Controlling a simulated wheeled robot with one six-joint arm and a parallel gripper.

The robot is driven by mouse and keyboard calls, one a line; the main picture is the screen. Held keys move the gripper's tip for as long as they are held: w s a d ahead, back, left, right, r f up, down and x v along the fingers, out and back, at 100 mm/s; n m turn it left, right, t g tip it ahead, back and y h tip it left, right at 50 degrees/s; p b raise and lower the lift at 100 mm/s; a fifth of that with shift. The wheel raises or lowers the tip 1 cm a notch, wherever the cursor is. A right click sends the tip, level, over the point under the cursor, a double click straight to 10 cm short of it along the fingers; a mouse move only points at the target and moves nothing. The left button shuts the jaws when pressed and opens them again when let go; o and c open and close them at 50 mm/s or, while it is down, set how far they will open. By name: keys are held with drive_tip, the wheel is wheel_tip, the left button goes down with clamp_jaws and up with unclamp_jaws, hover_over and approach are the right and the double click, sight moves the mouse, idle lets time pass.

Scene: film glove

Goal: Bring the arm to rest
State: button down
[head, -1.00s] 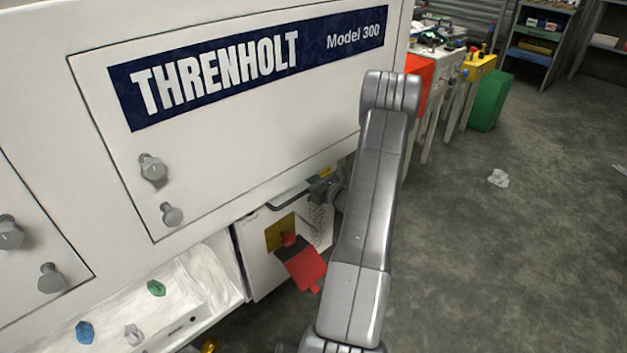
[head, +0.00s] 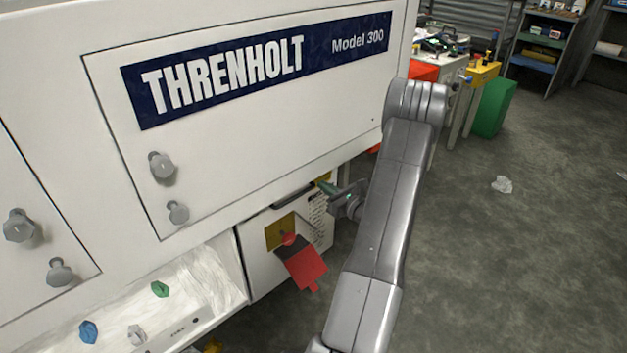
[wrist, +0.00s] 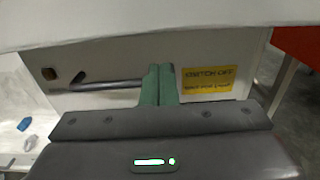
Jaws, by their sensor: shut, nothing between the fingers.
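My gripper (head: 327,187) is in front of the white machine (head: 230,150), just below its overhanging upper body. Its green fingers are shut together and empty in the wrist view (wrist: 159,85). Behind them in that view are a dark bar handle (wrist: 105,86) and a yellow label (wrist: 208,80) on a white panel. I cannot tell whether the fingertips touch anything. My grey arm crosses the right middle of the head view and hides part of the machine's right end.
A red tag (head: 302,262) hangs on the lower panel by a yellow plate. An open bay at lower left holds blue (head: 88,332), green (head: 160,289) and grey pieces. Workbenches and a green bin (head: 494,106) stand behind. The floor at right is mostly clear, with crumpled paper (head: 502,184).

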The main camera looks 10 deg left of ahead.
drive_tip(key=v, duration=0.6)
drive_tip(key=shift+p, duration=0.3)
drive_tip(key=x, duration=1.4)
drive_tip(key=shift+b, duration=0.45)
drive_tip(key=shift+s, duration=0.1)
